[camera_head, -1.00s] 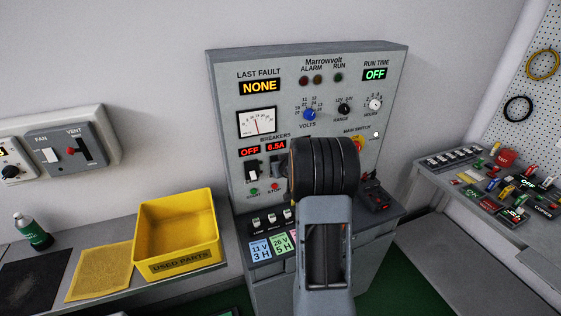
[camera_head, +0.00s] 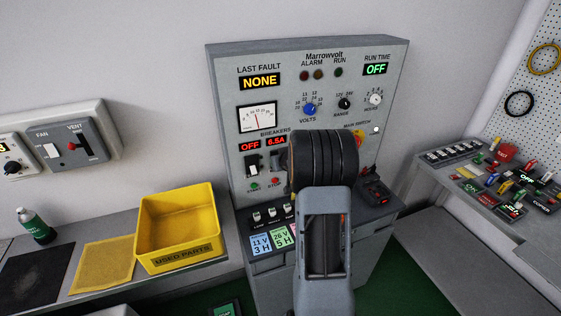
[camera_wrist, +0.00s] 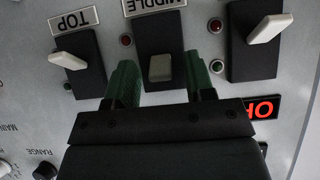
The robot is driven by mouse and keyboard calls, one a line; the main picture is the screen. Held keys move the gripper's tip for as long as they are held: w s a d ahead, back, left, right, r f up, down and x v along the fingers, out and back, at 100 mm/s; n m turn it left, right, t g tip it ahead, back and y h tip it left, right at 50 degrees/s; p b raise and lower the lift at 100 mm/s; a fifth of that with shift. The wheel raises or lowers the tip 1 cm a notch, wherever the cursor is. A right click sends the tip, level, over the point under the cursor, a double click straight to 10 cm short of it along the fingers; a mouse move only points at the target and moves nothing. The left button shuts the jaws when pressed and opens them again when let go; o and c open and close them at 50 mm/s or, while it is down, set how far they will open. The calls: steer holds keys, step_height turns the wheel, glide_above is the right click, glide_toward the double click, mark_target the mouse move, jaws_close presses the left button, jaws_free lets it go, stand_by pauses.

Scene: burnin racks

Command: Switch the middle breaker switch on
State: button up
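In the wrist view, which shows the panel upside down, the middle breaker switch (camera_wrist: 160,68) has a pale lever on a black block. Its "MIDDLE" label (camera_wrist: 155,6) is partly cut off by the picture's edge. My gripper (camera_wrist: 161,72) is open, with one green finger on each side of the lever. I cannot tell whether they touch it. In the head view, my dark wrist (camera_head: 322,160) covers much of the breaker area, and my fingers are hidden. The breaker panel (camera_head: 225,120) stands upright behind it.
Beside the middle switch are the "TOP" breaker switch (camera_wrist: 76,62) and another breaker switch (camera_wrist: 258,40). Small red and green lamps sit between the blocks. A yellow used-parts bin (camera_head: 180,255) stands at left. A bench of loose parts (camera_head: 450,165) is at right.

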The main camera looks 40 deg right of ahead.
steer(key=shift+r, duration=0.1)
steer(key=v, duration=1.3)
steer(key=shift+s, duration=0.35)
steer(key=s+d+f+g+h, duration=0.1)
steer(key=s+d+g+h, duration=0.2)
steer(key=s+d+h, duration=0.1)
steer(key=s+a+f+m+g+b, duration=0.1)
steer(key=s+a+g, duration=0.2)
steer(key=s+a, duration=0.15)
steer(key=s+a+n+y+b, duration=0.1)
steer(key=s+a+n+y, duration=0.1)
steer(key=a, duration=1)
steer(key=s+a+n+y+b, duration=0.2)
steer(key=s+a+y, duration=0.2)
steer(key=a, duration=0.8)
steer(key=shift+s+y, duration=0.4)
steer(key=shift+s, duration=0.35)
